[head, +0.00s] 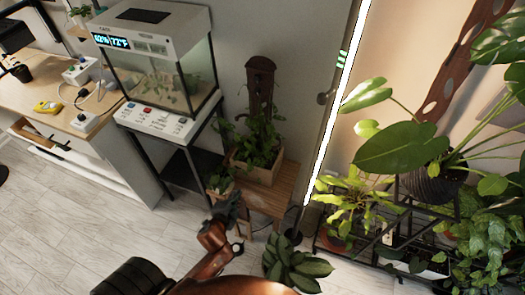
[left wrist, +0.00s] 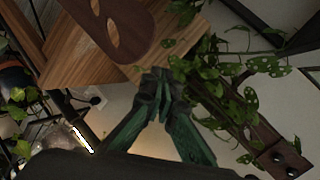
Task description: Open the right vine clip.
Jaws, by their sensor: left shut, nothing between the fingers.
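My left gripper (head: 232,207) reaches in low in the head view, in front of the wooden planter box (head: 265,172). The box holds a leafy vine (head: 257,143) and an upright brown board (head: 260,82). In the left wrist view my left gripper (left wrist: 157,84) has its green fingers together with nothing between them. Vine leaves (left wrist: 190,68) hang close beside the fingertips; I cannot tell whether they touch. I cannot make out the right vine clip or its state in either view. My right gripper is not in view.
A small stand (head: 275,198) bears the planter. A terrarium (head: 165,55) stands to its left. A potted plant (head: 295,265) sits on the floor near my arm. A rack of plants (head: 405,225) fills the right. Floor at lower left is clear.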

